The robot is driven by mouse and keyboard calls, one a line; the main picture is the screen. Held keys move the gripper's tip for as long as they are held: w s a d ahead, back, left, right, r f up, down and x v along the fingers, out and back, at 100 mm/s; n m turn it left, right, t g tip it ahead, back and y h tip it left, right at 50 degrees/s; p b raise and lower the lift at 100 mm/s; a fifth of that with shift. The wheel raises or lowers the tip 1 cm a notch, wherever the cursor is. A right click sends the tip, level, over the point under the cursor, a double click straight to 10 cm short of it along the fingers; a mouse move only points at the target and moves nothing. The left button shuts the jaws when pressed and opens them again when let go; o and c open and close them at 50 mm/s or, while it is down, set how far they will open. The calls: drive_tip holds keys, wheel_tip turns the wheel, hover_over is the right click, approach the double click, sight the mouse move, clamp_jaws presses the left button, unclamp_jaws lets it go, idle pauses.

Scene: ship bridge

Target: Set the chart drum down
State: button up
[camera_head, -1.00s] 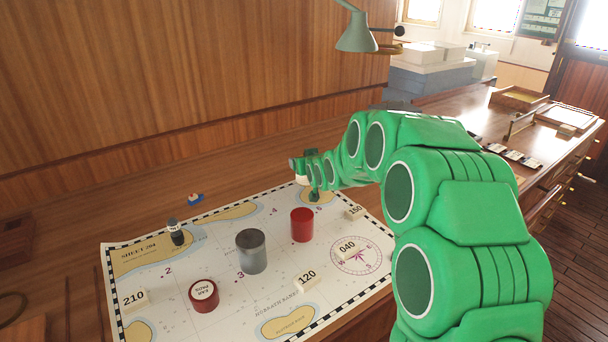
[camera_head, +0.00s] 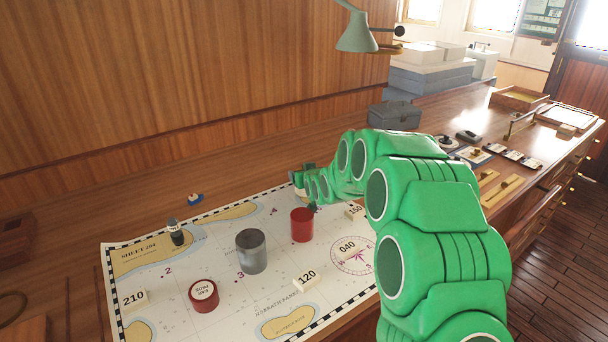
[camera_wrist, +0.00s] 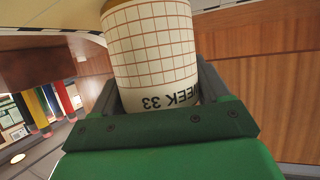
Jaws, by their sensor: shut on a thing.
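The chart drum (camera_wrist: 150,45), a pale cylinder with a red-brown grid and the upside-down print "WEEK 33", fills the top middle of the wrist view. My gripper (camera_wrist: 157,85) is shut on it, with one finger on each side. In the head view my gripper (camera_head: 309,200) is at the far edge of the chart sheet (camera_head: 205,258), behind the red cylinder (camera_head: 302,226). My wrist mostly hides the drum there. I cannot tell whether its base touches the chart.
A wooden wall panel (camera_head: 180,80) rises behind the table. A grey box (camera_head: 394,115) stands beyond my arm.

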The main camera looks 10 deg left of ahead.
drive_tip(key=o, duration=1.2)
drive_tip(key=shift+f, duration=0.1)
drive_tip(key=shift+c, duration=0.2)
